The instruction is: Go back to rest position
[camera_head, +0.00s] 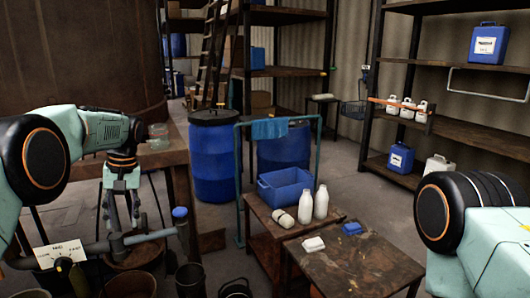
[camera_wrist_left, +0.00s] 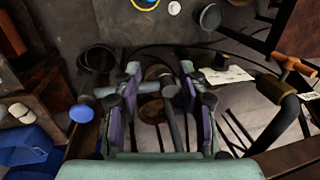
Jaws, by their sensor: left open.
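My left gripper (camera_head: 122,222) hangs from the left arm in the head view, fingers pointing down beside a grey pipe (camera_head: 150,236) with a blue knob (camera_head: 180,212). In the left wrist view the gripper (camera_wrist_left: 158,90) has its two fingers apart, with a grey bar between or beneath them. I cannot tell whether they touch it. Nothing is clearly held. The blue knob (camera_wrist_left: 81,113) also shows there, left of the fingers. My right arm shows at the right edge of the head view; its gripper is out of view.
Two low tables (camera_head: 357,266) hold white bottles (camera_head: 321,202) and a blue crate (camera_head: 264,189). Blue barrels (camera_head: 213,165) stand behind. A wooden table (camera_head: 167,157) is beside my left arm. Dark buckets (camera_head: 190,279) stand below. A shelf (camera_head: 465,131) is at right. Open floor lies mid-scene.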

